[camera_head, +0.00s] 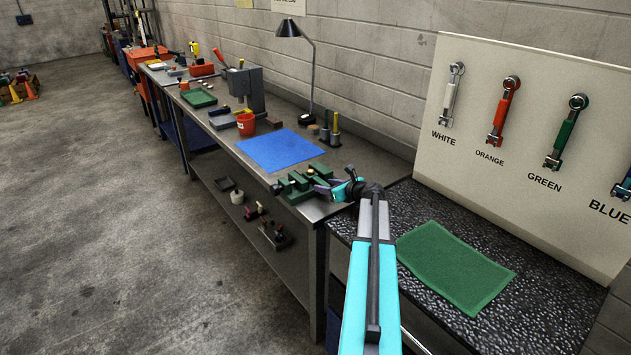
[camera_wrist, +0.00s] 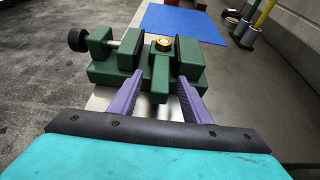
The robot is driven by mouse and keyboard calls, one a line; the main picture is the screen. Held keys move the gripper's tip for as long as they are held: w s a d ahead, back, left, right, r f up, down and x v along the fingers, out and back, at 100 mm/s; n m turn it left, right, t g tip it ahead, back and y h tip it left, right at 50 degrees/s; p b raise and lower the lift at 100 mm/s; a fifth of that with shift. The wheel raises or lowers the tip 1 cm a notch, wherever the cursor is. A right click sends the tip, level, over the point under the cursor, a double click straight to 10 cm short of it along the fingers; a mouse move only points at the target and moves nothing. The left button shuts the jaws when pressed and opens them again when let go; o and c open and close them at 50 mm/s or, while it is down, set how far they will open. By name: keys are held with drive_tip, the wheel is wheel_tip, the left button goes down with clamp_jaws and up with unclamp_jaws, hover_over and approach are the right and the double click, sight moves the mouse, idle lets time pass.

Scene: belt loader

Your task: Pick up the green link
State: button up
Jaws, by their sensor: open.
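The green link (camera_head: 564,135) hangs on the pale board at the right, above the label GREEN. It is upright, with a ring at its top. The wrist view does not show it. My gripper (camera_head: 322,184) is open, far to the left of the link, at the green vise on the metal bench. In the wrist view my gripper's (camera_wrist: 158,84) two purple fingers are spread, with the vise's front block between or just beyond their tips. I cannot tell whether they touch it. No held object shows between the fingers.
The green vise (camera_wrist: 130,73) holds a small yellow round part (camera_wrist: 163,44). White (camera_head: 451,95), orange (camera_head: 501,112) and blue (camera_head: 625,186) links hang on the board (camera_head: 535,75). A green mat (camera_head: 455,268) lies bare on the dark counter below. A blue mat (camera_head: 280,150) and lamp (camera_head: 310,70) are behind the vise.

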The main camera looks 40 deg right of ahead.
drive_tip(key=shift+c, duration=0.5)
clamp_jaws()
drive_tip(key=shift+r, duration=0.1)
drive_tip(key=shift+r, duration=0.15)
wheel_tip(320, 180, up, 18)
drive_tip(key=b, duration=0.3)
drive_tip(key=shift+f, duration=0.2)
idle(0.4)
idle(0.5)
